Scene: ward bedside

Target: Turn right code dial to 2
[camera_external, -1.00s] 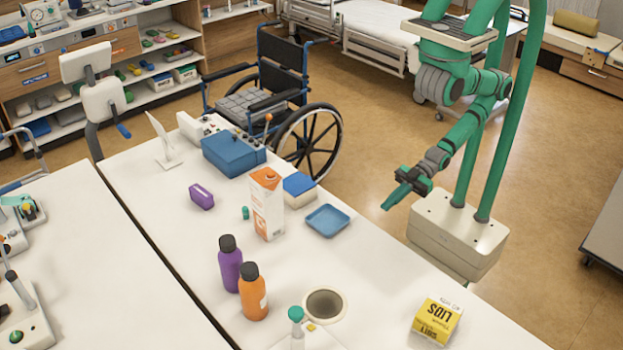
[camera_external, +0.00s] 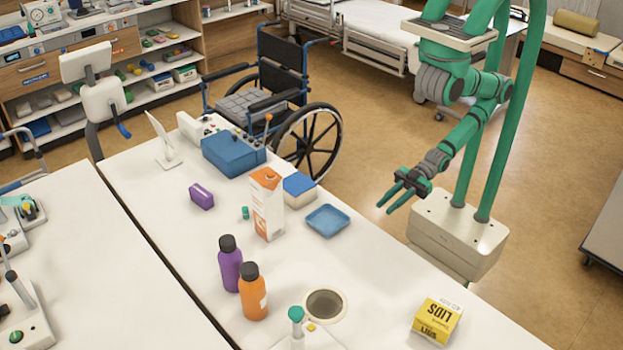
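I cannot make out a code dial with numbers in this view. A blue box (camera_external: 233,154) stands at the far end of the white table, with a white control panel (camera_external: 199,127) with small knobs and a red-tipped lever just behind it. Any dial markings there are too small to read. My gripper (camera_external: 385,208) hangs over the floor to the right of the table, beyond its edge. Its two green fingers are apart with nothing between them. It touches nothing and is well away from the box and panel.
On the table (camera_external: 345,265) stand a carton (camera_external: 267,205), a blue tray (camera_external: 327,220), a purple bottle (camera_external: 230,265), an orange bottle (camera_external: 253,293) and a yellow box (camera_external: 437,321). A wheelchair (camera_external: 283,85) stands behind the table.

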